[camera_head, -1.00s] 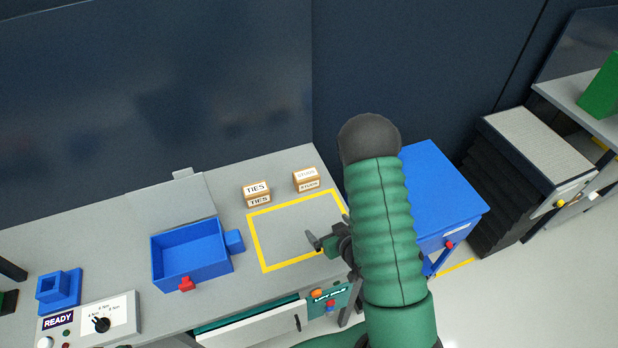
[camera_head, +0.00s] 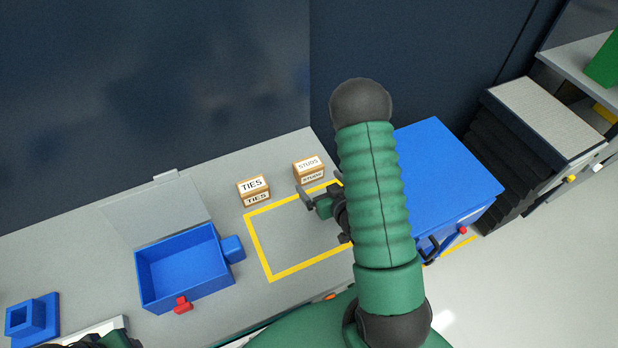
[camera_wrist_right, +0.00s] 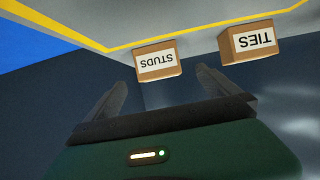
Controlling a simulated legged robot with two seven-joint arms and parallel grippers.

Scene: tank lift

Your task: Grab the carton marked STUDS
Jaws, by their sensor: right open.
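The STUDS carton (camera_head: 309,170) is a small brown box with white labels, standing at the back of the grey bench. It also shows upside down in the right wrist view (camera_wrist_right: 158,62), beyond and between the open fingers. My right gripper (camera_head: 316,197) is open and empty, just in front of the STUDS carton and apart from it; its fingers also show in the right wrist view (camera_wrist_right: 160,92). The similar TIES carton (camera_head: 254,190) stands to the left of it, and in the right wrist view (camera_wrist_right: 249,42) to the right. My left gripper cannot be made out.
A yellow outlined square (camera_head: 262,246) lies on the bench in front of the cartons. A blue open bin (camera_head: 184,268) with a red tab stands to the left. A blue cabinet (camera_head: 445,172) is at the right. A dark wall rises behind the bench.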

